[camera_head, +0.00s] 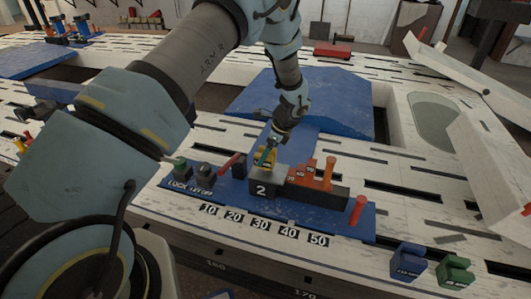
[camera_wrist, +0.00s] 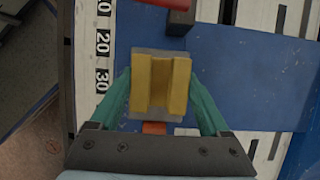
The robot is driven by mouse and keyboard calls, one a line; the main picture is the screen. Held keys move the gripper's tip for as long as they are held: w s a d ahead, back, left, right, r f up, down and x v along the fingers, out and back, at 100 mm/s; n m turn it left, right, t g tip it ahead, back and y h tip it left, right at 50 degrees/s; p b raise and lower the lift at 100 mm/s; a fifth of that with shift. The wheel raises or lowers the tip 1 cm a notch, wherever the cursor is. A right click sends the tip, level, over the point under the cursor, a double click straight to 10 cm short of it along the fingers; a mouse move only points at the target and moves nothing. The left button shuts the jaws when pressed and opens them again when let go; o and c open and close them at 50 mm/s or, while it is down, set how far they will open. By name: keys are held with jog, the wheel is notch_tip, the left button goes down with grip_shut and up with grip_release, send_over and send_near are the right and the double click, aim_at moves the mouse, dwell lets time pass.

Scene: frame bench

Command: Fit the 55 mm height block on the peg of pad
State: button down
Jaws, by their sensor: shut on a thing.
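A yellow block (camera_head: 263,165) with a channel along its top is between the teal fingers of my gripper (camera_head: 269,156). It also shows in the wrist view (camera_wrist: 160,87), flanked by both fingers (camera_wrist: 162,88). No 55 marking is readable on it. Directly below it is a grey block-shaped pad (camera_head: 258,186) marked 2; its grey edge shows around the yellow block in the wrist view (camera_wrist: 163,52). I cannot tell whether the yellow block is seated or just above the pad. Any peg there is hidden.
A blue notched block (camera_head: 407,263) and a green one (camera_head: 455,272) stand at the front right. Orange parts (camera_head: 301,172) with an upright orange post are close to the right of the pad. A red post (camera_head: 357,211) stands at the blue plate's (camera_head: 335,222) right end.

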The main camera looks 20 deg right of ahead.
jog(key=shift+f+b, duration=0.75)
jog(key=shift+f, duration=0.6)
grip_release()
jog(key=v, duration=1)
jog(key=shift+r, duration=0.4)
